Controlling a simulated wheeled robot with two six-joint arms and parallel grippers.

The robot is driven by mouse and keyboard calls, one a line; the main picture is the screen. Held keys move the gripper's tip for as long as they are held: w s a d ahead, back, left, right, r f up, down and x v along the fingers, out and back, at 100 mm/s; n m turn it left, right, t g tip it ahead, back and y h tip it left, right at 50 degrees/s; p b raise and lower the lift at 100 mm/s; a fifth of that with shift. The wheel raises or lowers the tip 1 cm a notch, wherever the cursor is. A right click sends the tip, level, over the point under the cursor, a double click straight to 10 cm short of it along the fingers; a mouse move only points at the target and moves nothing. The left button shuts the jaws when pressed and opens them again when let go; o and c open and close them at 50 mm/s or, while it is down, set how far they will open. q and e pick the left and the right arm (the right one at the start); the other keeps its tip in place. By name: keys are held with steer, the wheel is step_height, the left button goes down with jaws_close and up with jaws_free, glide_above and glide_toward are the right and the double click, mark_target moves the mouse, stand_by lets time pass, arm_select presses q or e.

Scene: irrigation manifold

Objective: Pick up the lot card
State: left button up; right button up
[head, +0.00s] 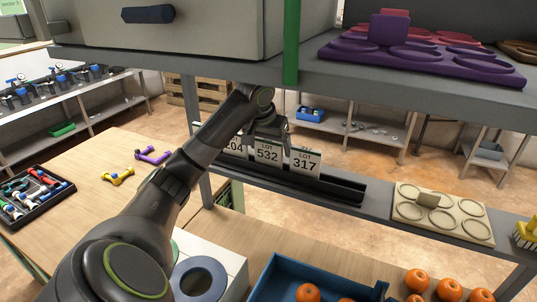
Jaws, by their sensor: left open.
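Three white lot cards stand upright in a row in a black slotted rack (345,189) on the grey shelf. The card marked LOT 532 (267,153) is in the middle, and the card marked LOT 317 (305,162) is at its right. A card ending in 04 (236,144) is at the left, partly hidden by my left arm. My left gripper (270,133) is open at the top of the LOT 532 card. I cannot tell whether its fingers touch the card. My right gripper is out of view.
An upper shelf with a purple tray (425,63) and a green post (291,40) are close above and beside the arm. A beige tray with round recesses (443,212) stands right of the rack. A blue crate with oranges (330,278) is below.

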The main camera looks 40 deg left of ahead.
arm_select(q)
steer(key=c, duration=0.7)
steer(key=shift+c, duration=0.2)
